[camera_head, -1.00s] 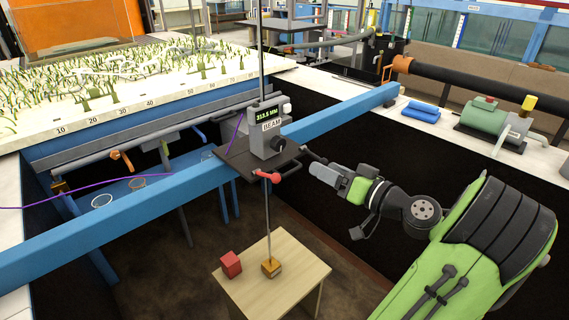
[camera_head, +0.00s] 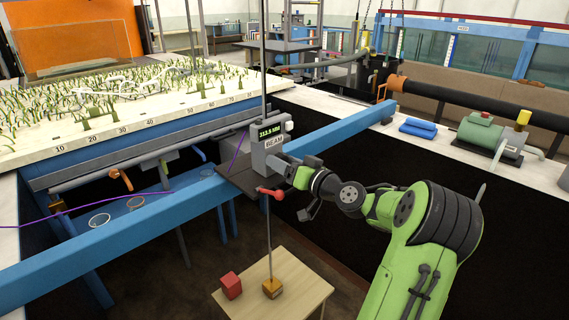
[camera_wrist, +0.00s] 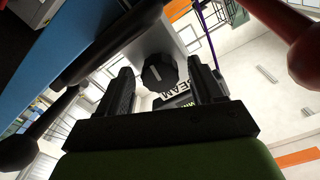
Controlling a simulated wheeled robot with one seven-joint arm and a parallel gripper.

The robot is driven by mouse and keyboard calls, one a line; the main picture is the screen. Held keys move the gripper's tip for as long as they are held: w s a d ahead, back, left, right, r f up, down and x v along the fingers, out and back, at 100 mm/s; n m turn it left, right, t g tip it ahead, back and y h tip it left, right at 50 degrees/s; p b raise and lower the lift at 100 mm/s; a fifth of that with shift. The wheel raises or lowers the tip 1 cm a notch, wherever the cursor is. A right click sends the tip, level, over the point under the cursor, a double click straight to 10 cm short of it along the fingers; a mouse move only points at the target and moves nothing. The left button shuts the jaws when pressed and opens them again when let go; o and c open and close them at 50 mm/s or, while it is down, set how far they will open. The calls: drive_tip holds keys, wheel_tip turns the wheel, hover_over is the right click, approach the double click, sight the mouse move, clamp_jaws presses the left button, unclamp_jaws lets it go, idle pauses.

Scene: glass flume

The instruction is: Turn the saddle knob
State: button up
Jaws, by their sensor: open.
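The saddle knob (camera_wrist: 160,72) is a round black knob with a white line on its face. In the wrist view it shows between and beyond the fingers of my open gripper (camera_wrist: 161,82), with a visible gap on both sides. The knob sits on the grey gauge box (camera_head: 265,150), which is marked BEAM and has a green digital readout. In the head view my gripper (camera_head: 284,167) is at the right side of this box and hides the knob. I cannot tell whether the fingers overlap the knob in depth.
A red-ended lever (camera_head: 271,192) sticks out just below my gripper. The blue beam (camera_head: 120,232) runs under the box. A thin rod drops to an orange block (camera_head: 272,289) on a small wooden table (camera_head: 300,277), beside a red block (camera_head: 231,286).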

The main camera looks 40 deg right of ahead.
drive_tip(key=shift+w, duration=0.15)
drive_tip(key=c, duration=1.1)
drive_tip(key=shift+o, duration=0.2)
drive_tip(key=shift+b, duration=0.3)
drive_tip(key=o, duration=1.1)
drive_tip(key=shift+c, duration=0.2)
drive_tip(key=s, duration=1.6)
drive_tip(key=shift+d, duration=0.2)
drive_tip(key=shift+w, duration=0.1)
